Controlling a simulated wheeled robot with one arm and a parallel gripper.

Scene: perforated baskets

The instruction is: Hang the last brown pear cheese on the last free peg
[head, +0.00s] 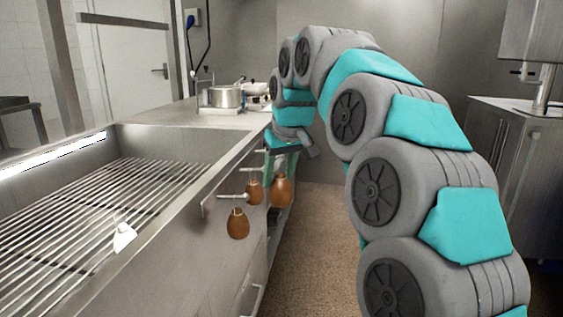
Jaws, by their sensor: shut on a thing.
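One brown pear cheese (237,223) hangs below the nearest peg (231,197) on the side of the steel counter. A second brown pear cheese (254,191) hangs a little farther back, below another peg (249,169). A third brown pear cheese (281,190) is right under my gripper (281,168), which is shut on its top. It is upright, to the right of the second cheese and apart from the counter side. A farther peg (257,151) shows just left of my gripper with no cheese seen on it. The fingertips are small and partly hidden.
The steel sink (190,138) with a slatted rack fills the left, and a white object (123,237) lies on the rack. A pot (226,96) stands on the counter behind. The floor (318,230) right of the counter is clear.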

